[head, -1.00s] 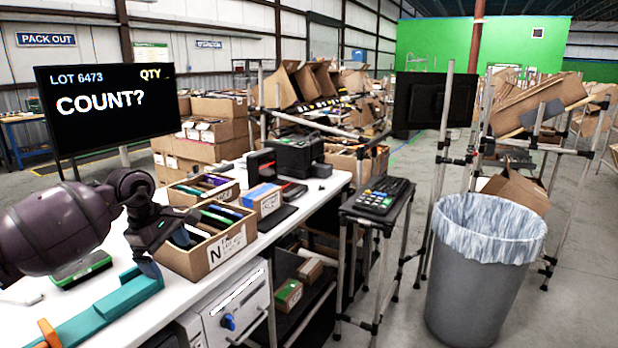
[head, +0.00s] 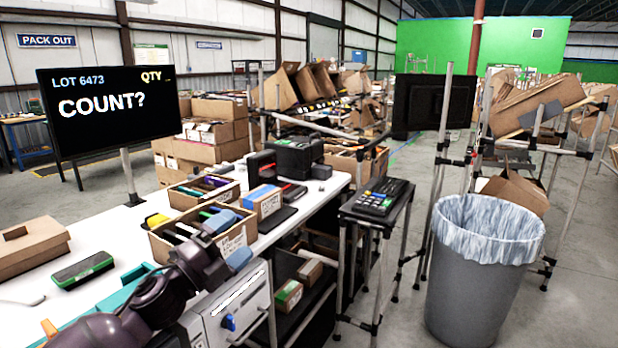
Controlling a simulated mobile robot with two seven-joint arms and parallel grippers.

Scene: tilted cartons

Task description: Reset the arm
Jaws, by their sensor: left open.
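My left arm (head: 135,312) comes in from the lower left, low along the front edge of the white table. My left gripper (head: 231,240) is open, its two blue-grey fingers spread at the front right corner of an open cardboard carton (head: 166,247). The carton holds several dark, green and yellow-topped flat items. The gripper covers much of its front wall and label. I see nothing between the fingers, and cannot tell if they touch the carton. My right gripper is not in view.
A second carton (head: 186,198) and a small blue-topped box (head: 264,202) stand behind. A green-and-black device (head: 83,270), a teal piece (head: 118,292) and a brown box (head: 30,245) are at left. A lined bin (head: 478,290) and a keypad stand (head: 377,200) are at right.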

